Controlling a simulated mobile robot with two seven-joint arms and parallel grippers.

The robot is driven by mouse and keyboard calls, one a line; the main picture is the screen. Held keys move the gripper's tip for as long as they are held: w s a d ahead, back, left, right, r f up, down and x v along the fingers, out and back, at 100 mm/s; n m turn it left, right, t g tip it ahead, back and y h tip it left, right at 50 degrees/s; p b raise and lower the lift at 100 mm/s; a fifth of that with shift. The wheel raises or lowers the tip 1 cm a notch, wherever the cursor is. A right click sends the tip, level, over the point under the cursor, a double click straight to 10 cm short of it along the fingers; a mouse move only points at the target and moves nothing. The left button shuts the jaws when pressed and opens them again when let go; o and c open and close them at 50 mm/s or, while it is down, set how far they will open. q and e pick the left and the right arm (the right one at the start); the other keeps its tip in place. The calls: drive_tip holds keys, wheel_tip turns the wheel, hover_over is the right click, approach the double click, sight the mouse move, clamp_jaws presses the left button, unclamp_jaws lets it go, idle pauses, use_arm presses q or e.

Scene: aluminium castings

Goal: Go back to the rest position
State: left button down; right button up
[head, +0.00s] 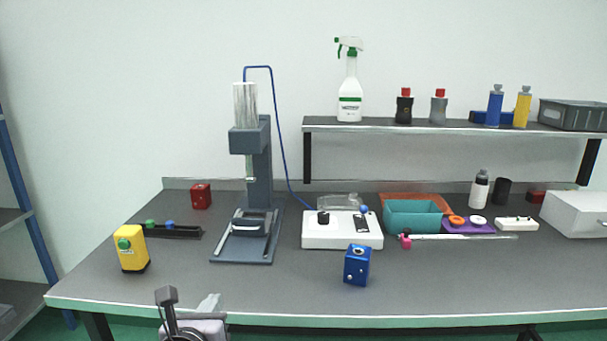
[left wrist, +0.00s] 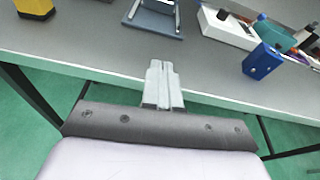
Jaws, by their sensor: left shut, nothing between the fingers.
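My left gripper (head: 209,303) shows at the bottom of the head view, just in front of the table's front edge. In the left wrist view its two fingers (left wrist: 163,80) lie side by side, shut with nothing between them. They point toward the table and look clear of everything on it. My right gripper is in neither view.
The grey table (head: 300,290) holds a yellow box (head: 131,254), a press (head: 250,200), a white control box (head: 341,237), a blue block (head: 357,265) and a teal bin (head: 413,217). A shelf (head: 450,128) carries bottles. The table's front left strip is clear.

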use_arm(q)
drive_tip(key=s+d+f+n+g+h, duration=0.45)
drive_tip(key=s+f+n, duration=0.55)
drive_tip(key=f+n, duration=0.4)
drive_tip(key=s+a+f+n+y, duration=0.1)
drive_tip(key=s+a+f+n, duration=0.3)
drive_tip(key=s+n, duration=0.3)
drive_tip(key=s+a+f+n+y, duration=0.2)
drive_tip(key=s+a+f+n, duration=0.2)
drive_tip(key=s+n, duration=0.3)
drive_tip(key=f+n, duration=0.1)
drive_tip(key=n, duration=0.4)
drive_tip(key=shift+s+a+f, duration=0.15)
drive_tip(key=shift+s+f, duration=0.15)
drive_tip(key=shift+f, duration=0.1)
